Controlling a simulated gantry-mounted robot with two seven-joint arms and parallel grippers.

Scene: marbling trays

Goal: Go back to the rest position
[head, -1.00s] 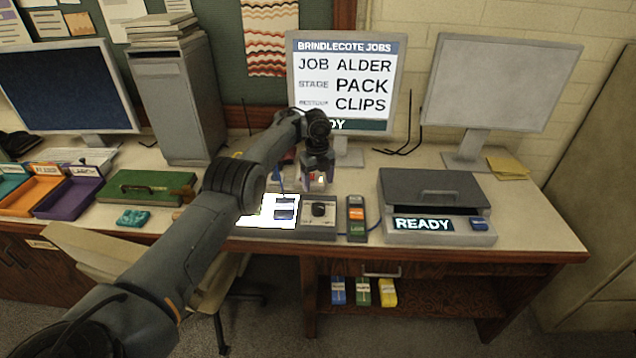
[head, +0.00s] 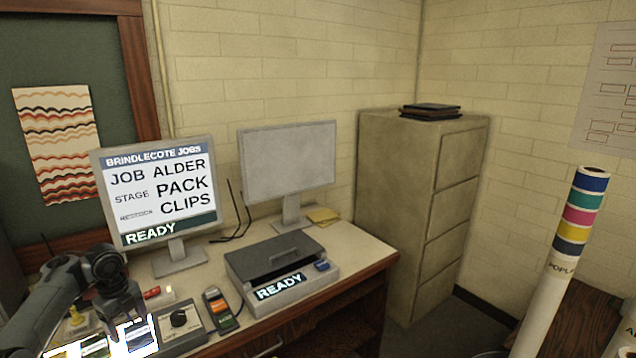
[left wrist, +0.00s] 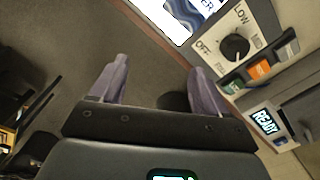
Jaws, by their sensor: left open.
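My left gripper (head: 127,308) is at the lower left of the head view, in front of the job monitor and close to the lit white panel. Its jaws are open. In the left wrist view its two fingers (left wrist: 157,75) stand apart with nothing between them, and dark floor shows beyond them. My right gripper is in neither view.
A dial box (head: 183,322), a keypad with coloured buttons (head: 220,308) and a grey machine reading READY (head: 285,268) stand along the desk. The job monitor (head: 160,195) reads PACK CLIPS. A filing cabinet (head: 400,190) and a striped tube (head: 570,235) are farther right.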

